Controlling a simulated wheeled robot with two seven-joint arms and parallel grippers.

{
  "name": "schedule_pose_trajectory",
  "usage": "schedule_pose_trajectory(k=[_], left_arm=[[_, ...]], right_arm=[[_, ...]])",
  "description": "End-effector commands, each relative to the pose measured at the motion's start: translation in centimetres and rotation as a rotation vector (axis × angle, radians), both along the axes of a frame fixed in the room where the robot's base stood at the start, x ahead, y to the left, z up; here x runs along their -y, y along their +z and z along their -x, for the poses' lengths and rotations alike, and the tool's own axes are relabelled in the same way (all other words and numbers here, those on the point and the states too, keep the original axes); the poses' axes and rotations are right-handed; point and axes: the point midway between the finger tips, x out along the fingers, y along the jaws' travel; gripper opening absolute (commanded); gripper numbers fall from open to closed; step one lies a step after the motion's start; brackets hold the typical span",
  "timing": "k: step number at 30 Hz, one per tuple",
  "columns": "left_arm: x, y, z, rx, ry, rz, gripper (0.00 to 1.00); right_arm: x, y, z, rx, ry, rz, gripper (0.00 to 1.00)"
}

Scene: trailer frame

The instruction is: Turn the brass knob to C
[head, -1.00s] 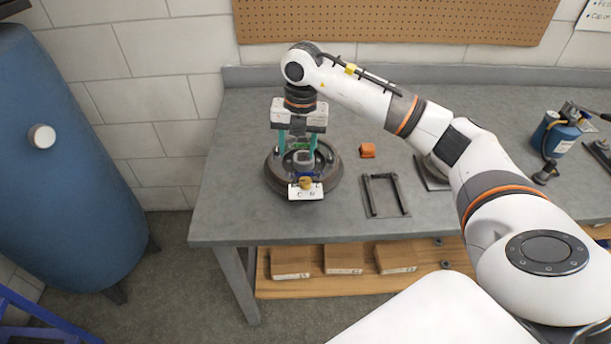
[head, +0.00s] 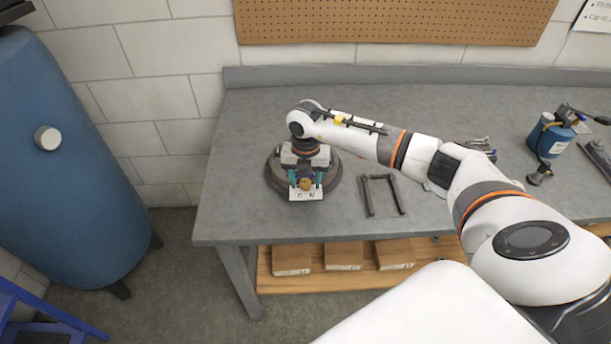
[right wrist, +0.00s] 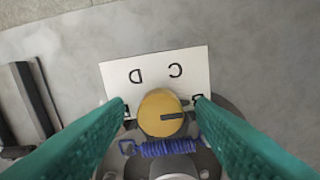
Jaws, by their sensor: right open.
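The brass knob (right wrist: 160,104) is round, with a dark slot pointing right in the right wrist view. It sits by a white card (right wrist: 155,62) with C and D upside down in that view; further marks at its lower corners are partly hidden. C is up and right of the knob. The knob (head: 305,184) and card (head: 306,195) are at the front of a round dark base (head: 333,183) on the bench. My right gripper (right wrist: 161,108) is open, its green fingers on either side of the knob; I cannot tell whether they touch it. My left gripper is out of view.
A blue spring (right wrist: 168,148) lies just below the knob in the right wrist view. A dark metal frame (head: 368,195) lies on the bench right of the base. A blue canister torch (head: 552,138) stands far right. The bench's left part (head: 235,150) is clear.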

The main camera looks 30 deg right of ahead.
Motion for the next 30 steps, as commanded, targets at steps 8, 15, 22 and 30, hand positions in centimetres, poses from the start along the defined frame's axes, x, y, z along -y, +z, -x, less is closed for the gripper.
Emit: schedule_pose_trajectory(k=[8,15,22,30], left_arm=[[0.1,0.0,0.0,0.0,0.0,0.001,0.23],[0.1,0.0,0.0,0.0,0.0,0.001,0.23],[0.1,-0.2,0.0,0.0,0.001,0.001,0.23],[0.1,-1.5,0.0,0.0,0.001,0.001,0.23]], right_arm=[[0.0,-0.1,0.0,0.001,0.001,0.0,0.46],[0.0,0.0,0.0,0.001,0.0,0.0,0.06],[0.0,-0.1,0.0,0.001,0.018,0.0,0.06],[0.1,-0.2,-0.1,0.004,0.14,0.002,0.06]])
